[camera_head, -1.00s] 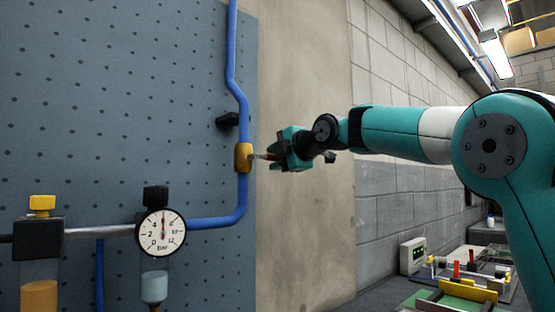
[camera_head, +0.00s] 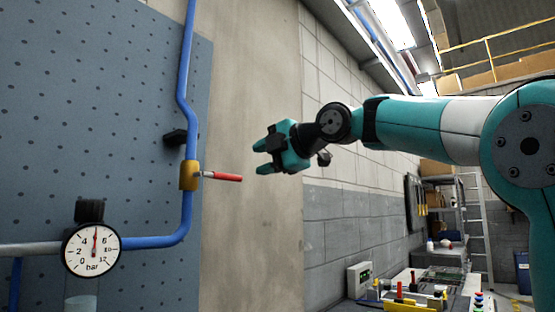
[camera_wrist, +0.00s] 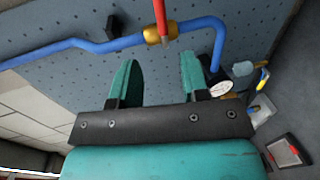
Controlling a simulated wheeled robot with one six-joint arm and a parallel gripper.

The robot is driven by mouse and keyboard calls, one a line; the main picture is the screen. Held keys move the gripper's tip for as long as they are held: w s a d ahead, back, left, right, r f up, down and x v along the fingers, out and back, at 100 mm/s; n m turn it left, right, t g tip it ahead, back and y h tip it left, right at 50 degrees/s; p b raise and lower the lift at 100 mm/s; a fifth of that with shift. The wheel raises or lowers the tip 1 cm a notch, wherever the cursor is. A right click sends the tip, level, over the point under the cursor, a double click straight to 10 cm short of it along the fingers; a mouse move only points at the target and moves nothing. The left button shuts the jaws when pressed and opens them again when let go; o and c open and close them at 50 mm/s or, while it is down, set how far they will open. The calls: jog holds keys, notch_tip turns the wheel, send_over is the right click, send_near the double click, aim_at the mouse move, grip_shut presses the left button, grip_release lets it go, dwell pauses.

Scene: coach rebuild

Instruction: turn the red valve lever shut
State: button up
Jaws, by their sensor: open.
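The red valve lever (camera_head: 222,176) sticks out to the right from the brass valve body (camera_head: 188,176) on the blue pipe (camera_head: 187,100). It lies nearly level in the head view. My gripper (camera_head: 262,156) is open and empty, to the right of the lever's tip and a little above it, apart from it. In the wrist view, the red lever (camera_wrist: 160,16) and brass valve (camera_wrist: 160,33) show beyond the open fingers (camera_wrist: 158,75), with nothing between the fingers.
A pressure gauge (camera_head: 91,250) hangs on the pipework at lower left, its needle pointing near straight up. A black clamp (camera_head: 175,137) holds the pipe to the blue perforated panel (camera_head: 80,120). A bench with small parts (camera_head: 410,295) stands at lower right.

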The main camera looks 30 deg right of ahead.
jog(key=v, duration=0.3)
jog(key=shift+s, duration=0.3)
